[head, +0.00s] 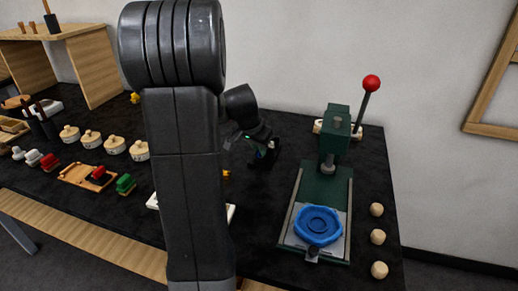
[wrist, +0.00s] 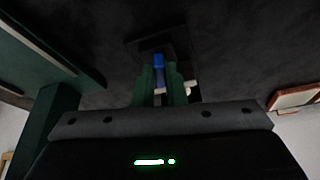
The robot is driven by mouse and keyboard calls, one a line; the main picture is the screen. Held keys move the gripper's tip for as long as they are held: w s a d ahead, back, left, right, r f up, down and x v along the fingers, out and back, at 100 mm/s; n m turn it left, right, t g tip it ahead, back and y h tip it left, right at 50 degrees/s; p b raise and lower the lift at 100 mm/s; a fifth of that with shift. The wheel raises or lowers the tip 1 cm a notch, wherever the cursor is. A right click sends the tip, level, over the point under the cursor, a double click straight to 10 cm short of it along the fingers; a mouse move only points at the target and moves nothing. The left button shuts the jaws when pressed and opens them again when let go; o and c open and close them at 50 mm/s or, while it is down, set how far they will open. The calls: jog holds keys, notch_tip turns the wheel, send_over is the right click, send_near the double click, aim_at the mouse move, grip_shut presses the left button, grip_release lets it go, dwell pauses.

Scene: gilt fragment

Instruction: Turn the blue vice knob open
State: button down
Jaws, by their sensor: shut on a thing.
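The blue vice knob (wrist: 158,63) shows in the wrist view as a small upright blue piece between the green fingers of my gripper (wrist: 160,82). The fingers are shut on it from both sides. A dark body, likely the vice (wrist: 150,42), lies just beyond the knob and is hard to make out against the black surface. In the head view my gripper (head: 264,153) is low over the black table, right of my arm. There the knob is mostly hidden by the gripper.
A green press (head: 336,140) with a red-balled lever and a blue ring-shaped dish (head: 318,226) stands to the right. Several pale wooden pieces (head: 378,237) line the table's right edge. Several stamps and round-lidded pots (head: 92,139) stand at left. A wooden shelf (head: 85,50) is back left.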

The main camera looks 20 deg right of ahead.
jog(key=shift+r, duration=0.1)
jog(key=c, duration=1.5)
grip_release()
jog(key=v, duration=1.3)
jog(key=shift+s+a+r+p, duration=0.1)
jog(key=shift+a+r+p, duration=0.05)
jog(key=shift+r+p, duration=0.2)
jog(key=shift+f, duration=0.15)
jog(key=x, duration=1.3)
jog(key=shift+f+b, duration=0.3)
jog(key=shift+b, duration=0.05)
